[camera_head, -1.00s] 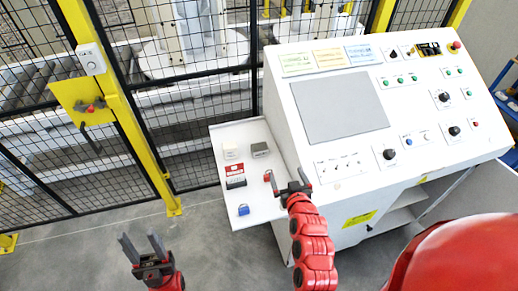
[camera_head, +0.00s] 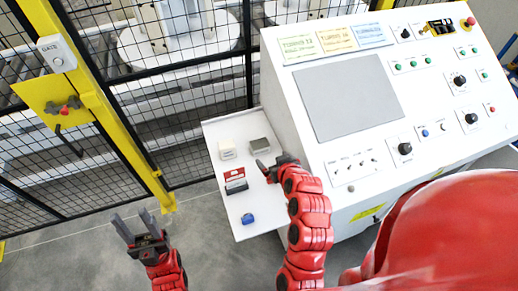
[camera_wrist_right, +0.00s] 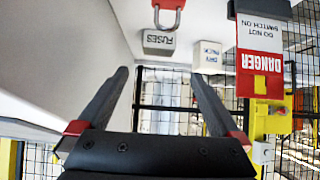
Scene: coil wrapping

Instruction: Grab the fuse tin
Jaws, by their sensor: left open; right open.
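The fuse tin is a small grey box (camera_head: 259,145) near the back of the white side shelf (camera_head: 209,133) in the head view. The right wrist view shows it upside down, with its FUSES label (camera_wrist_right: 158,40), beyond my fingertips and roughly centred between them. My right gripper (camera_head: 268,168) is over the shelf, just in front of the tin, apart from it; in the wrist view its jaws (camera_wrist_right: 158,75) are open and empty. My left gripper (camera_head: 132,216) is open and empty over the floor, left of the shelf.
A cream DRY PACK box (camera_head: 228,150), a red-and-white danger tag (camera_head: 235,180) and a blue padlock (camera_head: 248,219) are on the shelf. A red padlock (camera_wrist_right: 168,15) shows in the wrist view. The control console (camera_head: 350,100) borders the shelf's right; a mesh fence (camera_head: 215,85) stands behind.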

